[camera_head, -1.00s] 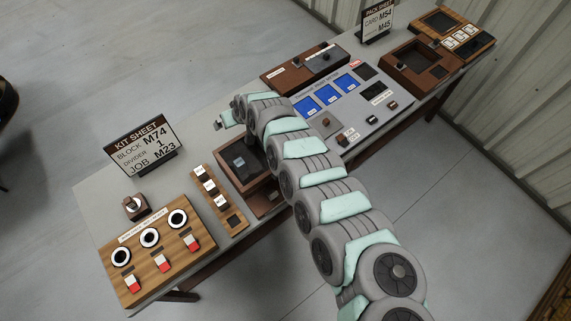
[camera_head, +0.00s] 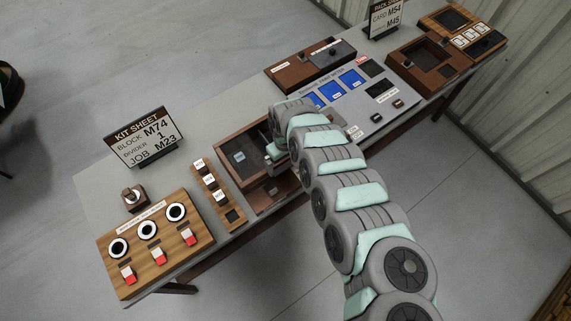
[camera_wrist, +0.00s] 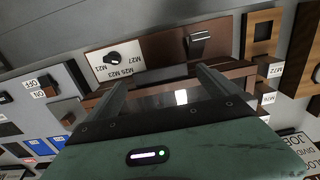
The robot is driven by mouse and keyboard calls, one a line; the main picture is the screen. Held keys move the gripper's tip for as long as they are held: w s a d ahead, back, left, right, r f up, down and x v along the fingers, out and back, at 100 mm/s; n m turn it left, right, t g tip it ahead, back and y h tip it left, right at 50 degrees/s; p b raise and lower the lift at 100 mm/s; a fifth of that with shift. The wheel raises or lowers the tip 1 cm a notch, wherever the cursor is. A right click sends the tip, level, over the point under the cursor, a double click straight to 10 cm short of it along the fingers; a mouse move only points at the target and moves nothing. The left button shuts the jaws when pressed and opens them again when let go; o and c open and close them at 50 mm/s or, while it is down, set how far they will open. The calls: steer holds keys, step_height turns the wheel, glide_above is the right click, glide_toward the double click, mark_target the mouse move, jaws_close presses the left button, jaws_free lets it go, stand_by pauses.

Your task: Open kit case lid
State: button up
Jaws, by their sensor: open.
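The kit case, a brown wooden box (camera_head: 228,143) with a dark recessed top, sits mid-bench in the head view. A small grey-blue item shows in its dark area; I cannot tell whether this is inside or under a clear lid. My gripper (camera_head: 272,155) is at the case's right side, partly hiding it. In the wrist view my gripper (camera_wrist: 163,80) has its two fingers spread apart with nothing held between them. Beyond them are the case's brown front panel (camera_wrist: 158,50), a black dial (camera_wrist: 112,58) and a metal latch (camera_wrist: 200,38). Contact with the lid cannot be told.
A kit sheet sign (camera_head: 146,137) stands at back left. A wooden panel with red switches (camera_head: 155,248) and a block strip (camera_head: 218,195) lie left of the case. A grey panel with blue screens (camera_head: 352,78) is close on the right. Open floor lies in front.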

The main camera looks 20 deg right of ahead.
mark_target(285, 168)
steer(key=shift+f, duration=1.65)
steer(key=c, duration=1.8)
